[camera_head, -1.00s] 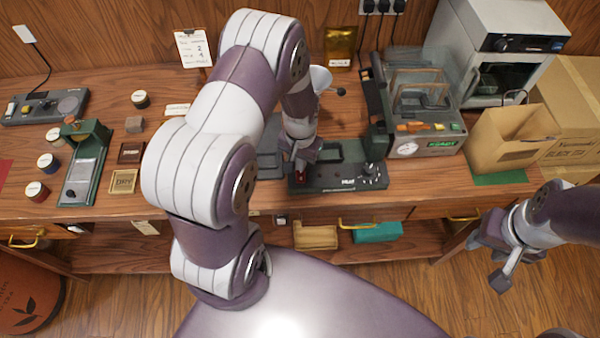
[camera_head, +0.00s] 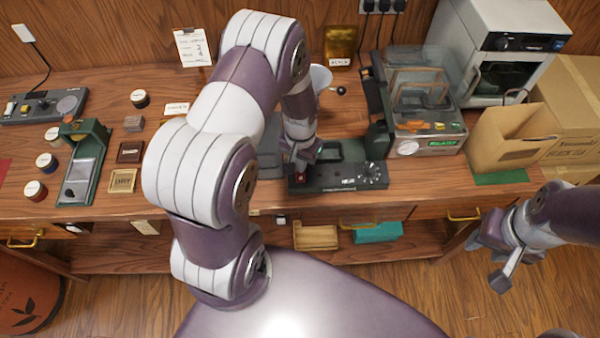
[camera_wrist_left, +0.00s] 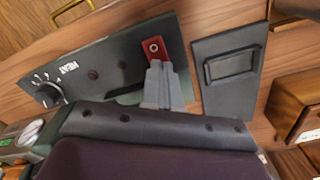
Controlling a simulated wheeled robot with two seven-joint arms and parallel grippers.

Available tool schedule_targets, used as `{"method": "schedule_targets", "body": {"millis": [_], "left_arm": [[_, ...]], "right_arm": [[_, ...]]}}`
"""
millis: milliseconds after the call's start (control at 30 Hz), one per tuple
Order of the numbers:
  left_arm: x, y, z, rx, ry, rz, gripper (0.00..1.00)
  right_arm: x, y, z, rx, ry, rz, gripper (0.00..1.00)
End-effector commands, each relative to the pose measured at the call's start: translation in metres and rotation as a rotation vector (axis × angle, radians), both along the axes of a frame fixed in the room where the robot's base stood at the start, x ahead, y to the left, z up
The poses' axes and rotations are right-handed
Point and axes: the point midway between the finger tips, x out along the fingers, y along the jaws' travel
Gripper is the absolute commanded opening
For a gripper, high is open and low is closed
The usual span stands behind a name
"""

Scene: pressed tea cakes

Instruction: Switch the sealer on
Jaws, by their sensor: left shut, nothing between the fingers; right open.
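The sealer's dark control panel (camera_head: 345,178) lies near the bench's front edge, with white lettering and a round dial. In the left wrist view the panel (camera_wrist_left: 115,70) carries a red switch (camera_wrist_left: 155,48) with a pale ring mark on it. My left gripper (camera_wrist_left: 160,72) is shut and empty. Its fingertips are right at the near edge of the red switch; I cannot tell whether they touch or press it. In the head view the left gripper (camera_head: 300,165) points down over the panel's left end. My right gripper (camera_head: 490,262) is open, off the bench's front at the right.
A vacuum chamber machine (camera_head: 428,135) stands right of the panel, with a cardboard box (camera_head: 512,145) beyond it. A dark plate (camera_wrist_left: 228,65) with a raised rectangle lies beside the panel. A green press (camera_head: 85,165) and several small tins occupy the bench's left side.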

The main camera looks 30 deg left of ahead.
Motion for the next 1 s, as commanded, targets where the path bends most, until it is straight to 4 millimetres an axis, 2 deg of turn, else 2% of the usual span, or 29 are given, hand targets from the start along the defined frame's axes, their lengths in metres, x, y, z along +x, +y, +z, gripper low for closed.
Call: {"method": "schedule_targets", "body": {"millis": [667, 833, 1000], "left_arm": [[0.0, 0.0, -0.011, 0.0, 0.0, 0.0, 0.0], [0.0, 0.0, -0.004, 0.0, 0.0, 0.0, 0.0], [0.0, 0.0, 0.015, 0.0, -0.001, 0.0, 0.0]], "right_arm": [[0.0, 0.0, -0.008, 0.0, 0.0, 0.0, 0.43], [0.0, 0.0, -0.002, 0.0, 0.0, 0.0, 0.43], [0.0, 0.0, 0.016, 0.0, 0.0, 0.0, 0.43]]}}
